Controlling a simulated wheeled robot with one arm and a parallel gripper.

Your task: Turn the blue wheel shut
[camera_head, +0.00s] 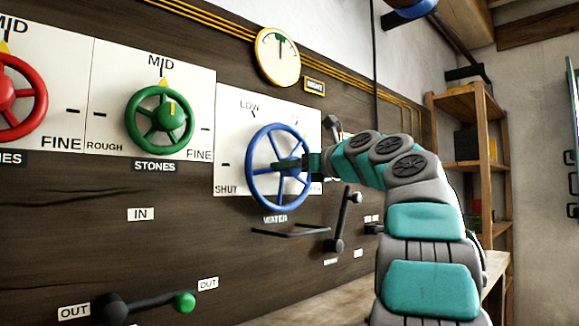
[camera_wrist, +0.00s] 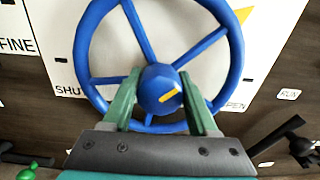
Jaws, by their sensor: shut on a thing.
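The blue wheel (camera_head: 250,170) is mounted on a white plate marked SHUT at lower left and LOW at upper left, with the label WATER below it. In the wrist view the blue wheel (camera_wrist: 87,55) fills the upper middle, and OPEN shows at its lower right. A yellow pointer (camera_wrist: 243,14) at its upper right rim and the yellow bar on its hub (camera_wrist: 160,88) both point to upper right. My gripper (camera_head: 291,163) reaches in from the right. In the wrist view its green fingers (camera_wrist: 160,91) are shut on the hub, one on each side.
A green STONES wheel (camera_head: 160,122) and a red wheel (camera_head: 10,95) are to the left. A dark lever (camera_head: 343,220) stands just below right of the blue wheel. A green-knobbed lever (camera_head: 150,302) is low left. A gauge (camera_head: 278,56) hangs above, and wooden shelves (camera_head: 468,135) are at right.

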